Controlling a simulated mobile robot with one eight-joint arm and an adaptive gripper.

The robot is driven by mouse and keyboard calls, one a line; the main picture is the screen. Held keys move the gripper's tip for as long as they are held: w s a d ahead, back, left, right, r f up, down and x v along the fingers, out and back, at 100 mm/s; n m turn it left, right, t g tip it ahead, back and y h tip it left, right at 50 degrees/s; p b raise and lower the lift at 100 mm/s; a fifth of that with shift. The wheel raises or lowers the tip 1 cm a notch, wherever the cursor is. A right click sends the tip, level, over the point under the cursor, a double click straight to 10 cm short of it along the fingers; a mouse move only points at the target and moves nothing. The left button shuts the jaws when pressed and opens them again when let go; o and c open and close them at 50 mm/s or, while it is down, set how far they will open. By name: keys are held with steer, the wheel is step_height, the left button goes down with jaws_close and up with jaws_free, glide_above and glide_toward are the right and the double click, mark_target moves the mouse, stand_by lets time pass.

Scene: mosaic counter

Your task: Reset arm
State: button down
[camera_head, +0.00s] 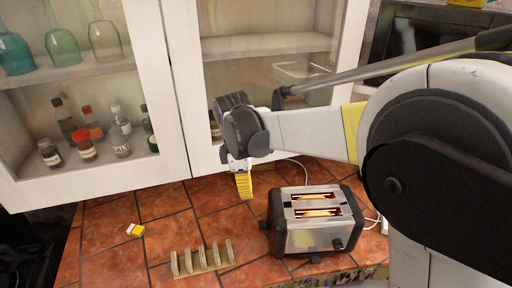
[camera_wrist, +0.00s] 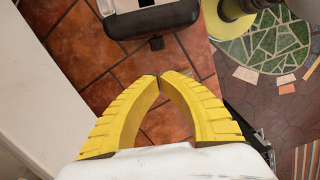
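My gripper (camera_head: 244,186) hangs above the tiled counter, in front of the glass-door cabinet and to the left of the toaster. In the wrist view its two yellow fingers (camera_wrist: 159,78) meet at the tips, with nothing visible between them. My arm reaches in from the right in the head view, its wrist beside the cabinet doors.
A toaster (camera_head: 315,240) with glowing slots stands on the counter (camera_head: 110,258). The cabinet (camera_head: 172,90) holds glasses and bottles. Counter between rack and cabinet is clear.

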steer(key=s+d+f+m+t+b, duration=0.2)
steer(key=s+d+m+t+b, duration=0.1)
steer(key=s+d+m, duration=0.6)
steer(key=s+d+f+m+t+y+b, duration=0.1)
steer(key=s+d+m+t+b, duration=0.3)
steer(key=s+d+m+b, duration=0.2)
steer(key=s+d+m, duration=0.2)
steer(key=d+m, duration=0.1)
steer(key=d, duration=0.1)
steer(key=shift+s+d+f, duration=0.15)
steer(key=shift+s+f, duration=0.2)
steer(key=shift+s, duration=0.05)
